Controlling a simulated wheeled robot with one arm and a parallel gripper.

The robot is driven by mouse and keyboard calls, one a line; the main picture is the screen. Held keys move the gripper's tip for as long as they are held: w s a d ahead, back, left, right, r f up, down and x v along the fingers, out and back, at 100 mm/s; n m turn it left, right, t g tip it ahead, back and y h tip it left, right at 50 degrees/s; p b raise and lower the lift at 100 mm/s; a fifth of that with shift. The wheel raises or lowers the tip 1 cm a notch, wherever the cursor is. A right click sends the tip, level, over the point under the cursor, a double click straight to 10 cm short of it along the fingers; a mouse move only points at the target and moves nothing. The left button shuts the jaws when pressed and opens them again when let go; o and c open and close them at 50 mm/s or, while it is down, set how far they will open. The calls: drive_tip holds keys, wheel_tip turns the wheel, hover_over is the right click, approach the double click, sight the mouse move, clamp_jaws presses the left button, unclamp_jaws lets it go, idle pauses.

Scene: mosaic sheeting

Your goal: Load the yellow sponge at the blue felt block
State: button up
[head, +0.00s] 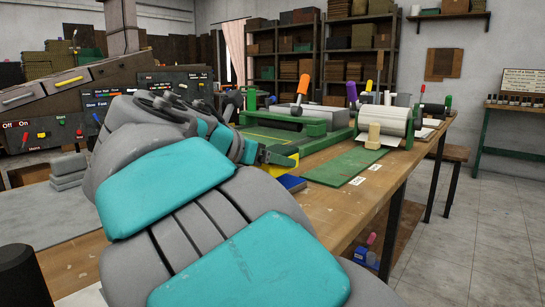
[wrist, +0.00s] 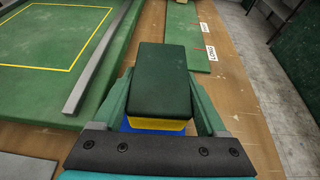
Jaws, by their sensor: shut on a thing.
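The yellow sponge (wrist: 160,80) has a dark green top face, with its yellow side showing below. It sits between the two green fingers of my gripper (wrist: 162,108), which is shut on it. In the head view, the yellow of the sponge (head: 288,163) shows at the fingertips of my gripper (head: 276,158). The blue felt block (head: 293,183) lies on the wooden table just below the sponge. A strip of its blue also shows under the sponge in the wrist view (wrist: 125,126). I cannot tell whether the sponge touches the block.
A green bed with a yellow outline (wrist: 50,50) and grey bar (wrist: 100,65) is to the left. A green board (head: 345,167) with white labels lies beyond. A white roll (head: 385,120) stands further back. Bare wood (wrist: 235,90) is on the right, up to the table edge.

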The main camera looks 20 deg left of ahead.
wheel_tip(320, 180, up, 2)
drive_tip(key=shift+r+p, duration=0.15)
drive_tip(key=shift+p, duration=0.5)
drive_tip(key=shift+r, duration=1)
